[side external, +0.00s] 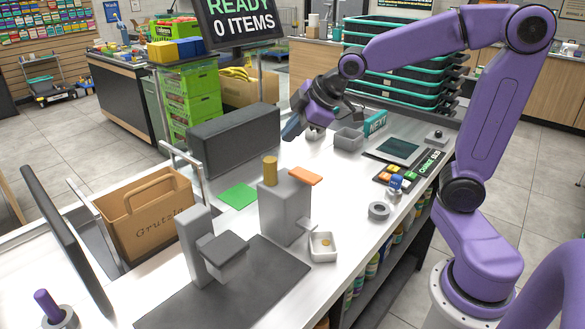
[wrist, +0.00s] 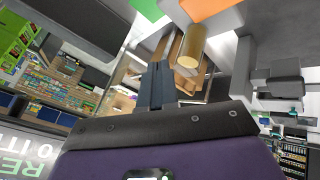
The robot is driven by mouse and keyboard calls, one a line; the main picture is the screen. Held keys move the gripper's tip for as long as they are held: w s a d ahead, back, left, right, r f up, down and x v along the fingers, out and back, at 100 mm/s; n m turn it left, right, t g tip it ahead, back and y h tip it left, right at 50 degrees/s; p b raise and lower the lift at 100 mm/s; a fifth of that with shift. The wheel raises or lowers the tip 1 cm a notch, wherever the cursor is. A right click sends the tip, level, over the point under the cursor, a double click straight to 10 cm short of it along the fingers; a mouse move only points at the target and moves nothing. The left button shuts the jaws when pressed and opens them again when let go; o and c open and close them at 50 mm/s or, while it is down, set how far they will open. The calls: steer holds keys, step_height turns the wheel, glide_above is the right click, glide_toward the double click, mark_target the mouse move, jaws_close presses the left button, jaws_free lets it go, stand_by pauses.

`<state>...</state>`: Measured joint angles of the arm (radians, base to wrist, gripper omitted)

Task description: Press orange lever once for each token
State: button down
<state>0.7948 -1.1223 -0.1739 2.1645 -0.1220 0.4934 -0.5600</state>
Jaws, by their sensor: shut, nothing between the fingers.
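The orange lever (side external: 305,176) sticks out from the top of a grey dispenser block (side external: 283,212) in the middle of the counter; its orange surface also shows at the top of the wrist view (wrist: 203,7). A brass cylinder (side external: 270,171) stands on the same block, and it appears in the wrist view (wrist: 192,47). A small white dish (side external: 322,250) sits by the dispenser's foot with a small golden piece (side external: 325,243) in it, perhaps a token. My gripper (side external: 290,134) is shut and empty, above the counter behind the lever and apart from it. Its dark fingers (wrist: 157,85) point toward the cylinder.
A second grey stand with a plate (side external: 222,248) is on a dark mat nearer the camera. A dark grey box (side external: 235,141), a green mat (side external: 239,196), a paper bag (side external: 147,211) and a grey ring (side external: 379,210) are around. Counter right of the dispenser is mostly clear.

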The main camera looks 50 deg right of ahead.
mark_target(296, 169)
stand_by(0.3)
steer(key=shift+w+r, duration=0.2)
steer(key=shift+r, duration=0.8)
steer(key=shift+w+r, duration=0.15)
steer(key=shift+r, duration=0.8)
steer(key=shift+s+f, duration=0.2)
steer(key=shift+f, duration=1.25)
steer(key=shift+s+f, duration=0.25)
steer(key=shift+f, duration=1.2)
steer(key=shift+s+f, duration=0.2)
steer(key=shift+f, duration=1.25)
steer(key=shift+f, duration=0.15)
steer(key=shift+f, duration=0.3)
steer(key=shift+f, duration=0.1)
steer(key=shift+s+f, duration=0.25)
steer(key=shift+f, duration=0.45)
